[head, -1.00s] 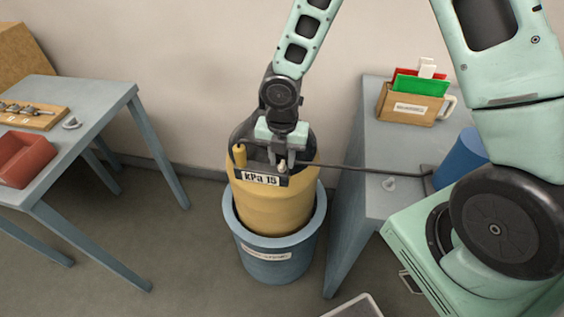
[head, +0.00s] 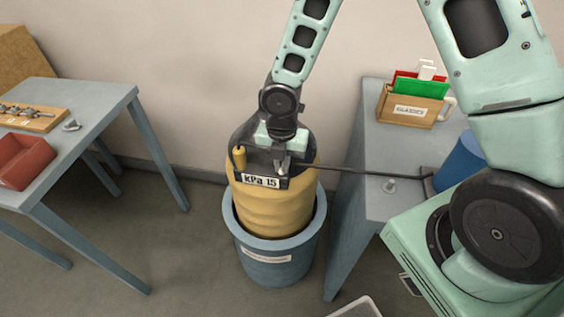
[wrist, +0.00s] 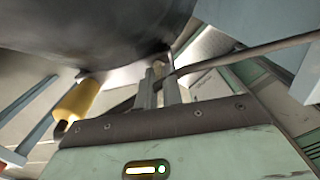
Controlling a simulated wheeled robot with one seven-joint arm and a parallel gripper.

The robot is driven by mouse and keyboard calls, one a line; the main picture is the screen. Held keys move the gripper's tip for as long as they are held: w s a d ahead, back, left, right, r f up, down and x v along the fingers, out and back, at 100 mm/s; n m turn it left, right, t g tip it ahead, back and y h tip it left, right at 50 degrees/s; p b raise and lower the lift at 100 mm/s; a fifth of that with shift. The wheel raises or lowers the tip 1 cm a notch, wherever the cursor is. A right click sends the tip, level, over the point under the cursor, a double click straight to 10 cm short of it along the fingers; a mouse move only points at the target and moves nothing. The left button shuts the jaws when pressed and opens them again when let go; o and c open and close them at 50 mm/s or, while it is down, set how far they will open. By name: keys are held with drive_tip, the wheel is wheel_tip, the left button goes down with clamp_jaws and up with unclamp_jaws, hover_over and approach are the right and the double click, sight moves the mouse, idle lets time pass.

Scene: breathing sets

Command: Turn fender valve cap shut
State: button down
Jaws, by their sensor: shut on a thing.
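The yellow fender (head: 272,207) stands upright in a blue tub (head: 274,262), with a dark top and a plate reading "kPa 15" (head: 261,181) on its front. My gripper (head: 282,167) points down at the fender's top, just above the right end of the plate. It is shut on the small pale valve cap, which is mostly hidden between the fingers. The fingers (wrist: 160,90) also show close together in the wrist view, where the cap is hard to make out. A yellow handle-like piece (head: 239,158) stands left of the gripper and shows in the wrist view (wrist: 78,102).
A thin dark hose (head: 365,170) runs from the fender's top to the right table (head: 375,205). The left table (head: 85,95) carries a red bin (head: 22,163) and a rack.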

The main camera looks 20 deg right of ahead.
drive_tip(key=m, duration=0.4)
drive_tip(key=shift+m, duration=0.3)
drive_tip(key=m, duration=0.4)
drive_tip(key=m+b, duration=0.1)
drive_tip(key=m, duration=0.4)
drive_tip(key=shift+m, duration=1.9)
drive_tip(key=c, duration=1.5)
unclamp_jaws()
drive_tip(key=shift+c, duration=0.2)
drive_tip(key=shift+r, duration=0.1)
wheel_tip(320, 180, up, 17)
drive_tip(key=shift+r, duration=0.15)
